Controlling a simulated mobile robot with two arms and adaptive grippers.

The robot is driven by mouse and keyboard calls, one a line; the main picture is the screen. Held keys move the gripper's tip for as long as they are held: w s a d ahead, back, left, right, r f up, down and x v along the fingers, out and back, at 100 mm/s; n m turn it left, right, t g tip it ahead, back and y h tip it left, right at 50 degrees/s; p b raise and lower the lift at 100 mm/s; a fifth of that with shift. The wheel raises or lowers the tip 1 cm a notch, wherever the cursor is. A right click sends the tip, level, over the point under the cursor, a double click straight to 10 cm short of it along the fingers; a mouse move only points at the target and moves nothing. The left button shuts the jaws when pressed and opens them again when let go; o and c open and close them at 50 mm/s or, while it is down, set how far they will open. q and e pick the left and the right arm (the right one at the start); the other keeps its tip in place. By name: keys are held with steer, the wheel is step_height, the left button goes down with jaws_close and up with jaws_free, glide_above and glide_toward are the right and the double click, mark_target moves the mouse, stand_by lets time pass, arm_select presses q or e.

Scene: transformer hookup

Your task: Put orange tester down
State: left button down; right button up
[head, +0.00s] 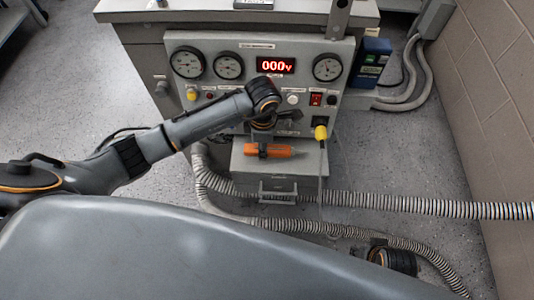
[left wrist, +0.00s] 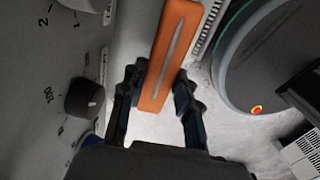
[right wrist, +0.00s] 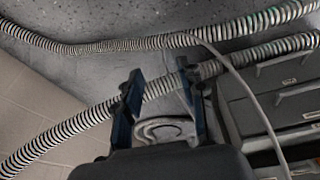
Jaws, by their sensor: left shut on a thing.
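The orange tester (head: 268,150) is a slim orange bar with a grey strip, lying roughly level over the grey box (head: 240,168) in front of the panel. I cannot tell whether it touches the box top. My left gripper (head: 263,138) reaches down on it from above. In the left wrist view the tester (left wrist: 171,50) sits between the two fingers of my left gripper (left wrist: 160,88), which is shut on it. My right gripper (right wrist: 157,85) has its fingers apart with nothing between them, above the floor hoses.
The grey panel (head: 210,87) with gauges, knobs and a red "000v" display (head: 276,65) stands right behind the box. A yellow plug (head: 321,132) with a thin hanging cable is at its lower right. Corrugated hoses (head: 400,204) cross the floor. A brick wall (head: 495,90) bounds the right.

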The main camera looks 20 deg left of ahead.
arm_select(q)
steer(key=shift+w+d+f, duration=0.1)
steer(key=shift+d+f, duration=0.15)
steer(key=shift+f, duration=0.05)
steer(key=f, duration=0.2)
steer(key=f+b, duration=0.1)
steer(key=shift+d+f, duration=0.15)
steer(key=shift+d, duration=0.15)
steer(key=shift+w+f, duration=0.1)
steer(key=shift+f, duration=0.1)
arm_select(e)
step_height(320, 180, up, 4)
steer(key=shift+f, duration=0.15)
arm_select(q)
steer(key=shift+f, duration=0.1)
arm_select(e)
steer(key=shift+r, duration=0.2)
arm_select(q)
steer(key=c, duration=1)
jaws_free()
arm_select(e)
steer(key=shift+r, duration=0.1)
arm_select(q)
step_height(320, 180, up, 12)
steer(key=shift+r+p, duration=0.15)
steer(key=shift+p, duration=1.05)
arm_select(e)
step_height(320, 180, down, 9)
steer(key=shift+s+r, duration=0.2)
steer(key=shift+s, duration=0.25)
